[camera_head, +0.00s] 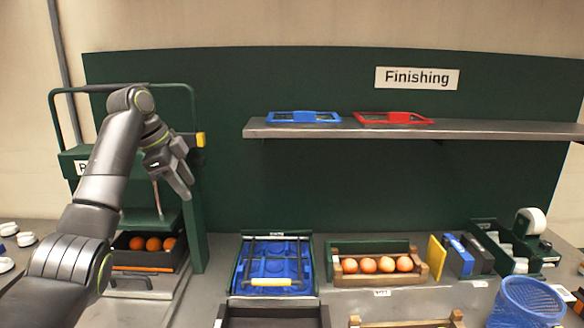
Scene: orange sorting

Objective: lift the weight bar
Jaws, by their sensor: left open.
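A green press stand (197,220) is at the left, with a tube frame on top. A green crossbar (72,163) runs behind my arm, and a yellow-ended bar (200,140) shows at its right; this looks like the weight bar, though my arm hides most of it. My left gripper (181,184) is open and empty, in front of the stand, just below and left of the yellow end, pointing down and right. I cannot tell whether it touches the bar. A thin rod and green plate (150,222) sit above a dark box of oranges (152,243). My right gripper is out of view.
A blue tray (262,250) with a yellow handle and a wooden crate (337,278) of oranges stand on the grey table. A shelf (450,131) holds blue and red frames. A blue mesh basket (527,300) is at the front right.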

